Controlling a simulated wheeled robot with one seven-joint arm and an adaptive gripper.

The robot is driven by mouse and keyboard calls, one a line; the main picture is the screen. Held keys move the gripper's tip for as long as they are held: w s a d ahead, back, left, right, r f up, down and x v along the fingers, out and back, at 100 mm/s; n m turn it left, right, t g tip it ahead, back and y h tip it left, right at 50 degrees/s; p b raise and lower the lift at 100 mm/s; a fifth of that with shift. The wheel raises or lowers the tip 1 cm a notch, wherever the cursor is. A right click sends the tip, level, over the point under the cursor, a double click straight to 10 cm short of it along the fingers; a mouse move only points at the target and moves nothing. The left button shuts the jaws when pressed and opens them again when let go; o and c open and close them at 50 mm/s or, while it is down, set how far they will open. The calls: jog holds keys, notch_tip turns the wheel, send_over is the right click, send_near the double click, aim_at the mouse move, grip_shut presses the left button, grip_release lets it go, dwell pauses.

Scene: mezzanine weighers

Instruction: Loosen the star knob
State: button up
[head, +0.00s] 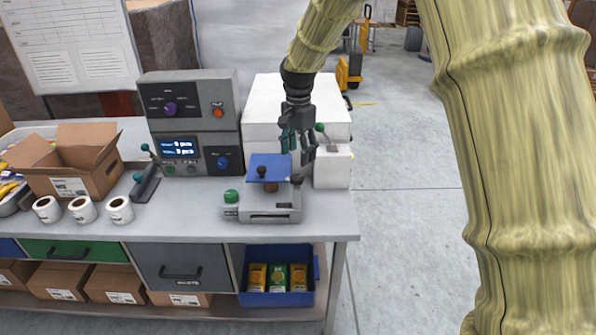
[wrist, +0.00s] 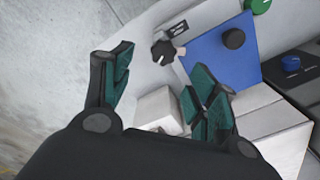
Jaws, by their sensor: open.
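The star knob (head: 296,180) is dark and lobed, on the right end of the grey bench fixture (head: 270,214). In the wrist view the star knob (wrist: 163,52) shows black beside a blue plate (wrist: 215,50) that carries a round black knob (wrist: 234,38). My gripper (head: 297,150) is open and empty, pointing down above the fixture's right side. In the wrist view my gripper (wrist: 157,75) has its teal-padded fingers spread, with the star knob a little beyond the gap between them. I see no contact with the knob.
A white box (head: 333,166) with a green-tipped lever (head: 320,128) stands close to the right of the fixture. A grey control unit (head: 190,110) stands behind left. A green knob (head: 231,196) is on the fixture's left end. Open floor (head: 405,220) lies right of the bench.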

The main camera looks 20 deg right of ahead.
aim_at(297, 177)
jog(key=f, duration=0.2)
jog(key=f+p, duration=0.1)
jog(key=f, duration=0.3)
jog(key=shift+w+a, duration=0.15)
jog(key=shift+w, duration=0.25)
jog(key=shift+s+f+p, duration=0.2)
jog(key=shift+f+p, duration=0.2)
jog(key=shift+f, duration=0.4)
jog(key=shift+w+f, duration=0.15)
jog(key=shift+f, duration=0.45)
jog(key=c, duration=1)
